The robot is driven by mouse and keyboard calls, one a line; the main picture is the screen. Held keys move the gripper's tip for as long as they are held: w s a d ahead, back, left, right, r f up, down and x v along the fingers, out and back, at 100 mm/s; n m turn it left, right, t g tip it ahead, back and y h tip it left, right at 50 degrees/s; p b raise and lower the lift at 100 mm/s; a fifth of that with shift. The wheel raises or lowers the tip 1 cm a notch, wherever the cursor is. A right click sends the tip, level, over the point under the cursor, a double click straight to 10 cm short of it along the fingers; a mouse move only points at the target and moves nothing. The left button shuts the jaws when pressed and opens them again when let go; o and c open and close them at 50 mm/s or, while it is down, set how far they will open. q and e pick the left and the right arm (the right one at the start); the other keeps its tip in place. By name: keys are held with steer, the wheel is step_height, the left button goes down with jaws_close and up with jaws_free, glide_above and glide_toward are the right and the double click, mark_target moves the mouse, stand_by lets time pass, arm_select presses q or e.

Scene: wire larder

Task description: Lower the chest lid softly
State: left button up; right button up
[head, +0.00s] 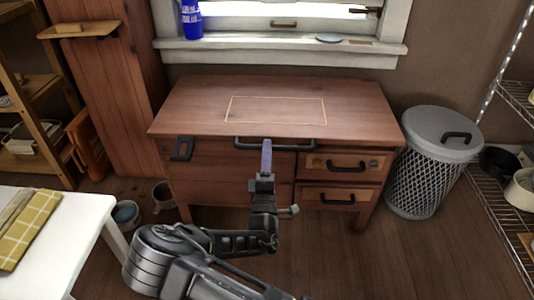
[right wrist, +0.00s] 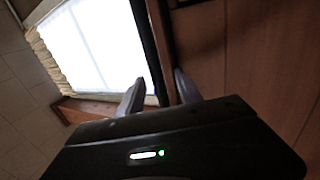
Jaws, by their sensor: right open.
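The wooden chest (head: 205,165) stands under the window. Its lid (head: 200,105) looks flat and level across the top, with a thin pale rectangle marked on it; I see no clear gap under its front edge. A dark bar handle (head: 300,147) is fixed along the front edge of the lid. My right gripper (head: 266,152) is at this handle, its fingers pointing up in front of it. In the right wrist view the two fingers (right wrist: 160,92) are apart, with a dark bar or edge running between them; contact is unclear. My left gripper is out of view.
A lidded wire bin (head: 425,165) stands close to the chest's right side. Two drawers (head: 345,165) are in the chest front. A white table (head: 60,240) is at lower left, with pots (head: 126,214) on the floor behind it. Wire shelves (head: 500,180) stand at right.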

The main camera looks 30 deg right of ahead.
steer(key=shift+s+a+f, duration=0.1)
steer(key=shift+v, duration=0.85)
steer(key=shift+v, duration=1)
steer(key=shift+v, duration=0.95)
steer(key=shift+s+a, duration=0.1)
steer(key=shift+v, duration=0.9)
